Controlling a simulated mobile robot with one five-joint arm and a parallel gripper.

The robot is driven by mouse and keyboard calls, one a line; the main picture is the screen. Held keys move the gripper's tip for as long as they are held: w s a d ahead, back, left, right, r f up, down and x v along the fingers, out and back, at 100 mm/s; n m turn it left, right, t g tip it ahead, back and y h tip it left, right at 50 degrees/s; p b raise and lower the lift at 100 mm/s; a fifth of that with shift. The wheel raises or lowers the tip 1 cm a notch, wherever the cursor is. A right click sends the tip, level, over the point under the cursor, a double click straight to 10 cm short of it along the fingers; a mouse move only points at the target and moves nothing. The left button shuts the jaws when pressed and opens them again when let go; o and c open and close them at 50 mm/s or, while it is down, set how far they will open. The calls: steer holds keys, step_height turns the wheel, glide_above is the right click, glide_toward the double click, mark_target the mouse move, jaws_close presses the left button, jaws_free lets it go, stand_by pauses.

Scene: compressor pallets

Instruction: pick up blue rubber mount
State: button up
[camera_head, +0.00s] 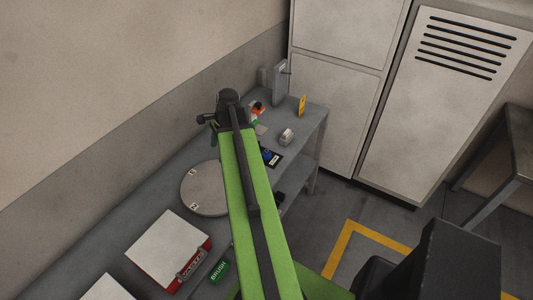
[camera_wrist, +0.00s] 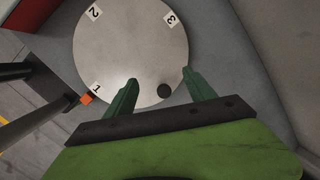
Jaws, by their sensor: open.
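A small blue thing (camera_head: 267,154), which looks like the blue rubber mount, sits on a black card or pad (camera_head: 275,160) on the bench, just right of my green arm in the head view. It is too small there to make out its shape. I see no blue thing in the wrist view. My gripper (camera_wrist: 159,76) is open, with its two green fingers apart over the near part of a round grey plate (camera_wrist: 120,45). A dark round spot or disc (camera_wrist: 164,91) shows between the fingers. In the head view my arm hides part of the bench.
The plate carries number labels. A small orange block (camera_wrist: 86,98) is beside it. A yellow tag (camera_head: 302,105) and a pale part (camera_head: 286,137) are farther back.

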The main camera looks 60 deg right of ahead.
steer(key=s+d+r+m+t, duration=0.1)
steer(key=s+d+r+m, duration=0.1)
steer(key=s+d+m, duration=0.9)
steer(key=m+h+p, duration=0.1)
steer(key=m, duration=0.1)
glide_toward(267, 151)
steer(key=shift+t, duration=0.4)
steer(key=b+x, duration=0.1)
steer(key=b, duration=0.2)
steer(key=b+x, duration=0.2)
steer(key=b, duration=0.2)
steer(key=b+x, duration=0.2)
steer(key=b, duration=0.2)
steer(key=shift+s+a+f, duration=0.2)
steer(key=shift+s+a, duration=0.1)
steer(key=shift+s, duration=0.1)
steer(key=shift+w+f, duration=0.2)
steer(key=shift+w, duration=0.05)
steer(key=b+x, duration=0.5)
steer(key=shift+d+f, duration=0.2)
steer(key=shift+d, duration=0.15)
steer(key=shift+r, duration=0.2)
steer(key=shift+s, duration=0.1)
jaws_close()
